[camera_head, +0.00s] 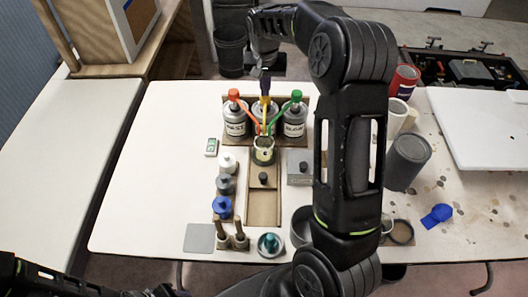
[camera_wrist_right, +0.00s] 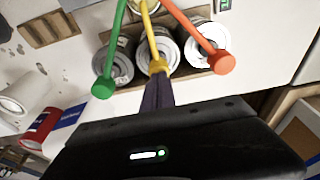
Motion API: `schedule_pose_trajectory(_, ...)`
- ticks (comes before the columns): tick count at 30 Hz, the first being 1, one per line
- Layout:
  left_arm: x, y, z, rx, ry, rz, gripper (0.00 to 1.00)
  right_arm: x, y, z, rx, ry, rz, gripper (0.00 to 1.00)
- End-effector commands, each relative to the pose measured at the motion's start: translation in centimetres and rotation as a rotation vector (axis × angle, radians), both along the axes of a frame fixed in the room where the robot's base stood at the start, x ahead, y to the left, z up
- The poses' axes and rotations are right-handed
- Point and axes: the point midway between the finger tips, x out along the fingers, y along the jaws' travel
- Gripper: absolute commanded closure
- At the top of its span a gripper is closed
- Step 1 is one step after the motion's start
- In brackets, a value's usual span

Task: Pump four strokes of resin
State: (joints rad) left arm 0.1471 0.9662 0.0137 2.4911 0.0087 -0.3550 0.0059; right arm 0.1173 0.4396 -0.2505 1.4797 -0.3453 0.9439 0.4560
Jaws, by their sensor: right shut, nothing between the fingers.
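Three pump cans stand in a row at the back of the table. The left can (camera_head: 236,121) has an orange pump head (camera_head: 233,94), the right can (camera_head: 294,121) a green one (camera_head: 296,95). The middle can has a yellow pump head (camera_wrist_right: 157,68). Spouts from all three slope to a cup (camera_head: 263,153) in front. My right gripper (camera_head: 265,88) is shut and empty. Its dark fingertips (camera_wrist_right: 158,88) are at the top of the yellow head; exact contact is hard to tell. Dark parts of my left arm show at the lower left edge; its jaws are unclear.
Several small pots, including a blue-topped one (camera_head: 222,205), stand left of a wooden tray (camera_head: 264,205). A small scale or box (camera_head: 299,166) is right of the cup. A grey cylinder (camera_head: 408,160) and red can (camera_head: 403,80) stand right of my arm. The table's left side is clear.

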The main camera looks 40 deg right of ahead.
Motion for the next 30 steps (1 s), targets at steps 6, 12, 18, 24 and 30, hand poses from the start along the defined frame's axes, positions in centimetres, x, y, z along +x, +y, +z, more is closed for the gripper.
schedule_pose_trajectory(6, 0.0, 0.0, -0.7, 0.000, 0.000, 0.000, 0.64, -0.1, 0.1, -1.1, 0.002, 0.004, 0.000, 1.00)
schedule_pose_trajectory(12, 0.0, 0.0, -0.7, 0.000, 0.000, 0.000, 0.64, -0.1, 0.1, -1.1, 0.002, 0.004, 0.000, 1.00)
schedule_pose_trajectory(18, 0.0, 0.0, -0.4, 0.000, 0.000, 0.000, 0.64, -0.1, 0.1, -0.8, 0.002, 0.005, 0.000, 1.00)
schedule_pose_trajectory(24, 0.0, 0.0, 0.6, 0.000, 0.000, 0.000, 0.64, -0.1, 0.1, 0.5, 0.002, 0.005, 0.000, 1.00)
schedule_pose_trajectory(30, 0.0, 0.0, 1.5, 0.000, 0.000, 0.000, 0.64, -0.1, 0.1, 1.9, 0.002, 0.005, 0.000, 1.00)
